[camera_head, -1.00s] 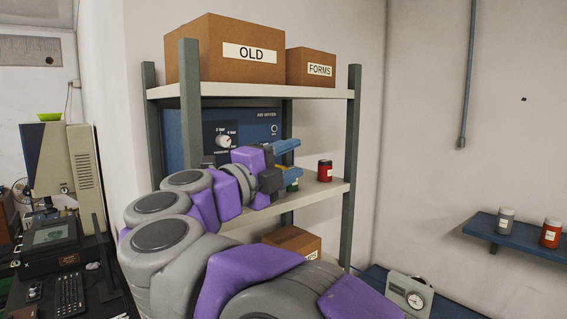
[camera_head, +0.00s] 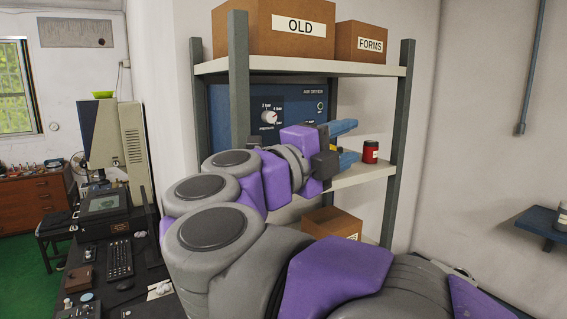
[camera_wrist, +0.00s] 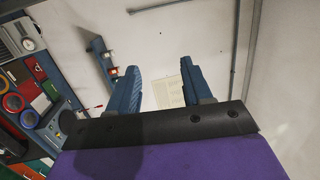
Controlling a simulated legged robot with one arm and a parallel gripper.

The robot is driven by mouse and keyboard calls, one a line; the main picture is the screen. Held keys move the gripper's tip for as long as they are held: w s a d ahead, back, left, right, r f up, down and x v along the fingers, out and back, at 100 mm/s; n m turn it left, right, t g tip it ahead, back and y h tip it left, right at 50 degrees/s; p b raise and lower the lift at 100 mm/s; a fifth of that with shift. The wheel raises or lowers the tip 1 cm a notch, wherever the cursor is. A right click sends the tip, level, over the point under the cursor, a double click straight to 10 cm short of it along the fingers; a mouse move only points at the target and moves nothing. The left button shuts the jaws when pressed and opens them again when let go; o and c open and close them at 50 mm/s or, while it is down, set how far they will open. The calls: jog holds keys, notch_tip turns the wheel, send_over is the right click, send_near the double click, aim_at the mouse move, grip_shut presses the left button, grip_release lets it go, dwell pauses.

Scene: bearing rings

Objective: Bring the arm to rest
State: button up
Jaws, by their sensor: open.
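My gripper (camera_head: 350,142) has blue fingers and shows in the head view at the end of my folded grey and purple arm, in front of the shelf unit's middle level. The fingers are spread apart with nothing between them. In the wrist view my gripper (camera_wrist: 160,70) is also open and empty, with a wall and a pale sheet of paper (camera_wrist: 172,94) beyond the fingers. The red jar (camera_head: 370,152) stands on the middle shelf, just right of the fingers in the head view. I cannot tell how far the fingers are from the shelf.
The shelf unit (camera_head: 404,110) holds an air dryer (camera_head: 296,96), an "OLD" box (camera_head: 262,38), a "FORMS" box (camera_head: 360,42) and a lower box (camera_head: 330,222). A keyboard (camera_head: 119,258) lies on the dark desk at left.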

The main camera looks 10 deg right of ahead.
jog(key=w+a+f+n+t+y+b, duration=0.2)
jog(key=w+a+n+t+y+b, duration=0.15)
jog(key=a+n+t+y, duration=0.45)
jog(key=w+a+f+n+t+y+b, duration=0.2)
jog(key=w+a+n+t+y, duration=0.2)
jog(key=a+n+t+y, duration=0.45)
jog(key=s+a+f+n+g+y+b, duration=0.25)
jog(key=f+n+g, duration=0.3)
jog(key=f, duration=0.55)
jog(key=s+a+f+n+g+y+b, duration=0.1)
jog(key=a+f+n+g+y, duration=0.3)
jog(key=f+n, duration=0.55)
jog(key=s+d+f+g+h+b, duration=0.1)
jog(key=s+d+f+g, duration=0.4)
jog(key=f, duration=0.6)
jog(key=s+d+f+g+b, duration=0.15)
jog(key=s+f+g, duration=0.35)
jog(key=f, duration=0.6)
jog(key=s+d+f+g+h+b, duration=0.1)
jog(key=s+d+f, duration=0.4)
jog(key=s, duration=0.6)
jog(key=s+d+f+g+h+b, duration=0.2)
jog(key=s+d+f+g, duration=0.3)
jog(key=s, duration=0.6)
notch_tip(320, 180, down, 2)
jog(key=shift+f+g+h, duration=0.1)
jog(key=shift+g+h, duration=0.4)
jog(key=shift+g, duration=0.1)
